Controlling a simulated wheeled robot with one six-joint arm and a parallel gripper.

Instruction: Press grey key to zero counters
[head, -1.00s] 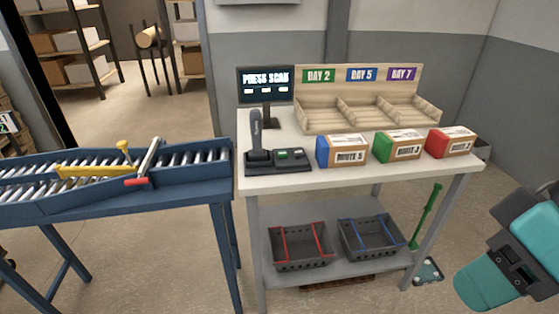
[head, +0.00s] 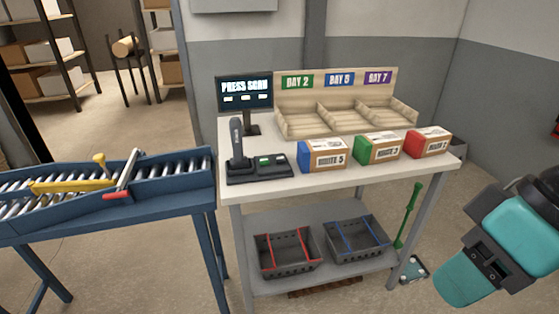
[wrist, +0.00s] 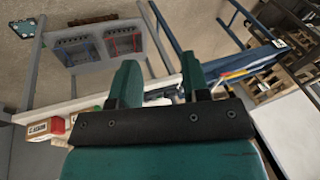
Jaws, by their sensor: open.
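A dark key pad (head: 258,171) sits at the front left of the white bench, beside an upright dark handheld scanner (head: 236,138). The pad has a lit green key (head: 265,160) and a darker grey key (head: 279,159) to its right, small in this view. Behind it a monitor (head: 245,92) reads "PRESS SCAN". My gripper (wrist: 160,82) shows in the wrist view with its two teal fingers apart and nothing between them. It is well away from the pad. The pad's keys cannot be made out in the wrist view.
Three boxes with blue (head: 323,155), green (head: 377,146) and red (head: 427,142) ends stand along the bench front. A wooden sorter (head: 295,125) is behind them. A roller conveyor (head: 175,202) is at left. Two baskets (head: 290,262) sit on the lower shelf.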

